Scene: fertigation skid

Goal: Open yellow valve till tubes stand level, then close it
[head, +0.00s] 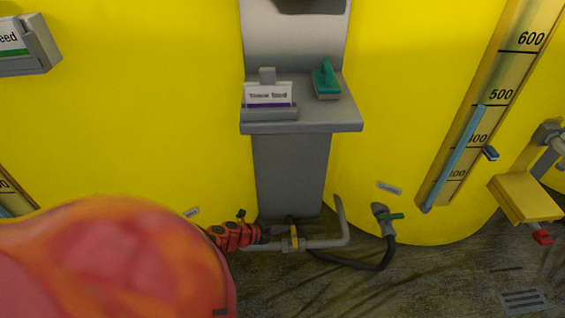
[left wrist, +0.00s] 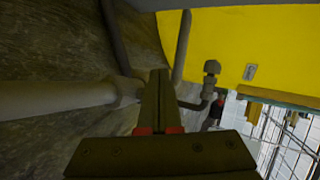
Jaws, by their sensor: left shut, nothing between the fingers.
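The yellow valve (head: 293,238) sits on a grey pipe (head: 325,243) low between two yellow tanks. Its small yellow handle looks upright, across the pipe. My left gripper (head: 266,234) is just left of the valve, shut and empty, with a small gap seeming to remain. Its shut fingers (left wrist: 158,95) also show in the left wrist view, in front of the pipes. My right gripper is not in view.
A grey pedestal (head: 290,170) behind the valve bears a label card (head: 268,95) and a green-handled tool (head: 326,80). A yellow plate (head: 525,197) juts out at right. A floor grate (head: 524,300) lies lower right.

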